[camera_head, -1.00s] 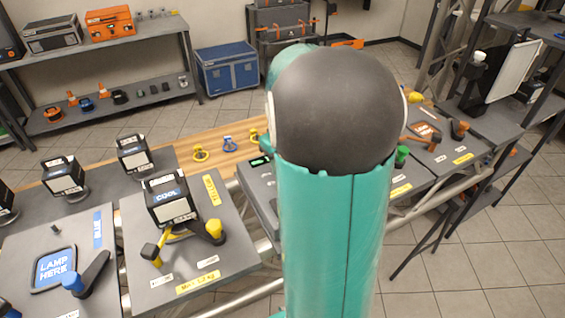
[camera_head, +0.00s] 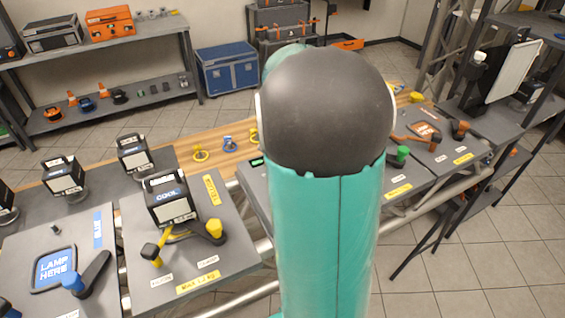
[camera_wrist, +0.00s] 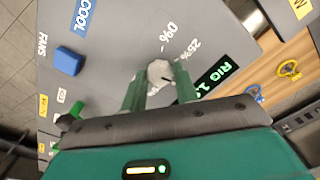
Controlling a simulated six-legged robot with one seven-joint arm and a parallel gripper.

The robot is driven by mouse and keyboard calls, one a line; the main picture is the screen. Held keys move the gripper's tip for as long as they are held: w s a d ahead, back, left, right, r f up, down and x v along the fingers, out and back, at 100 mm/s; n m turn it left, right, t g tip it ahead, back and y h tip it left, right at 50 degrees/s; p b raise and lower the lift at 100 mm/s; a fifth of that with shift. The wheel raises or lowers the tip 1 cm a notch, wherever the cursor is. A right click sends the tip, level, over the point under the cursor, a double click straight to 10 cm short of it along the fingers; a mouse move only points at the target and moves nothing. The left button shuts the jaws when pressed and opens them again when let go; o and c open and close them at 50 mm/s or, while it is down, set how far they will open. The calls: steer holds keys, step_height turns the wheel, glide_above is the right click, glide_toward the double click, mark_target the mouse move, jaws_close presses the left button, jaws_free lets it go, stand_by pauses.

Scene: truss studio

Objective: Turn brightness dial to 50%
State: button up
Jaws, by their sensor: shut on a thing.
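The brightness dial (camera_wrist: 158,72) is a pale round knob on a grey panel (camera_wrist: 110,50), seen in the wrist view. My gripper (camera_wrist: 160,84) has its two green fingers on either side of the dial and is shut on it. "0%" and "25%" marks are printed on the panel above and right of the dial. No 50% mark is readable; part of the panel is behind my fingers. A dark pointer line shows at the dial's lower right. In the head view my arm hides the dial and gripper; only part of the grey panel (camera_head: 257,195) shows.
In the wrist view, a blue block (camera_wrist: 68,61), a green lever (camera_wrist: 76,110) and a black display (camera_wrist: 213,75) sit around the dial. In the head view, a lamp box (camera_head: 172,200) stands left and a green-knobbed control (camera_head: 402,154) stands right of my arm.

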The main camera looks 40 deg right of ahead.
steer(key=shift+w+m, duration=0.1)
steer(key=shift+m, duration=1)
steer(key=o, duration=1)
steer(key=shift+c, duration=0.2)
step_height(320, 180, up, 14)
steer(key=shift+f, duration=0.1)
